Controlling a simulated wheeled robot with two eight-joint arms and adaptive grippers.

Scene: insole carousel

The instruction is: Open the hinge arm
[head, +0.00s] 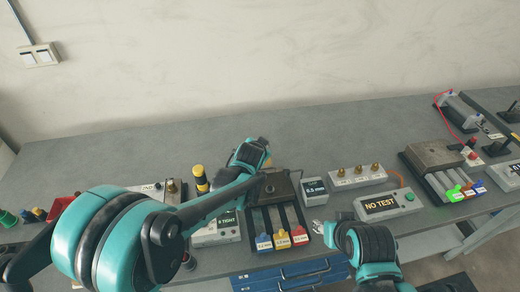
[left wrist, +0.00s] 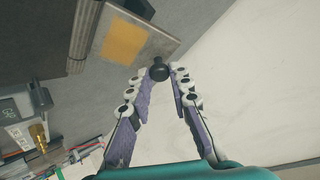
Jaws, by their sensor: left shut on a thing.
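The hinge arm shows in the left wrist view as a grey plate (left wrist: 103,48) with a yellow patch and a black ball knob (left wrist: 159,69) at its edge. My left gripper (left wrist: 160,82) has its two fingers on either side of this knob and is shut on it. In the head view my left gripper (head: 257,151) is at the back of the left station, just beyond its dark block (head: 272,191). The fingers hide the knob there.
Coloured tabs (head: 281,239) stand in front of the left station. A grey box (head: 313,190), a brass-knobbed box (head: 357,178) and a "NO TEST" box (head: 388,204) stand to its right. A second station (head: 433,156) is farther right.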

